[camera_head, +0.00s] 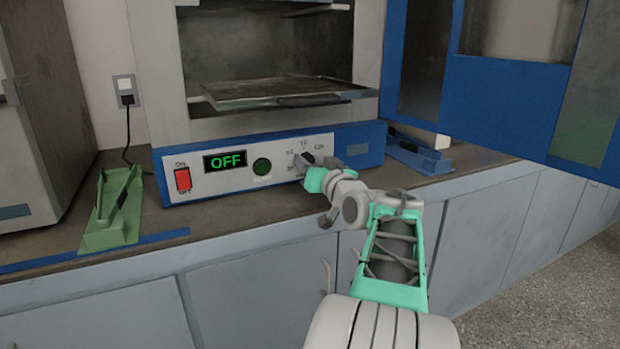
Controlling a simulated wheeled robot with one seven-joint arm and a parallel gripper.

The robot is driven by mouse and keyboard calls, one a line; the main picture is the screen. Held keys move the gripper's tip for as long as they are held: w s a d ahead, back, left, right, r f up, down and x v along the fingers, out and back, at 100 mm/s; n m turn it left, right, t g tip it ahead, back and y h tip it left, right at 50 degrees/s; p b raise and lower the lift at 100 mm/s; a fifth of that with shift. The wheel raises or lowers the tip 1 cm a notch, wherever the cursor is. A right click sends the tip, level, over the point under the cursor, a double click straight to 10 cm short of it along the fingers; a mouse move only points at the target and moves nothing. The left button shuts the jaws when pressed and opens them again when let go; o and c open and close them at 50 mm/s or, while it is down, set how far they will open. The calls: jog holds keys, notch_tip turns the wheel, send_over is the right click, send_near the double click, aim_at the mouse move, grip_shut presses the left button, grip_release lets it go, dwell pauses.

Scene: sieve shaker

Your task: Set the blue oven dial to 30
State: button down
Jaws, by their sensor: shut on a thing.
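The blue oven (357,136) stands on the bench with its door open and a tray inside. Its white front panel (226,184) carries a red on/off switch (183,179), a display (225,161) reading OFF and a dark green round button or light (262,166). The dial (306,159) is at the panel's right, with small printed numbers around it. My gripper (305,163) reaches in from the lower right and is shut on the dial. The gripper hides most of the dial, so I cannot tell where its pointer stands.
A green stand (112,208) is left of the oven, and a blue stand (418,152) is right of it. The open blue door (505,85) extends over the right side. A grey appliance (30,130) stands at far left. Bench space in front of the oven is clear.

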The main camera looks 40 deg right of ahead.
jog(key=shift+f+n+b, duration=0.2)
jog(key=shift+n+b, duration=1.05)
jog(key=shift+n, duration=0.05)
jog(key=shift+r, duration=0.1)
jog(key=c, duration=1)
grip_release()
jog(key=shift+r, duration=0.1)
jog(key=shift+o, duration=0.2)
jog(key=p+v, duration=0.1)
jog(key=v, duration=0.6)
jog(key=shift+r, duration=0.15)
jog(key=shift+s+a, duration=0.15)
jog(key=shift+s, duration=0.3)
jog(key=shift+p, duration=0.35)
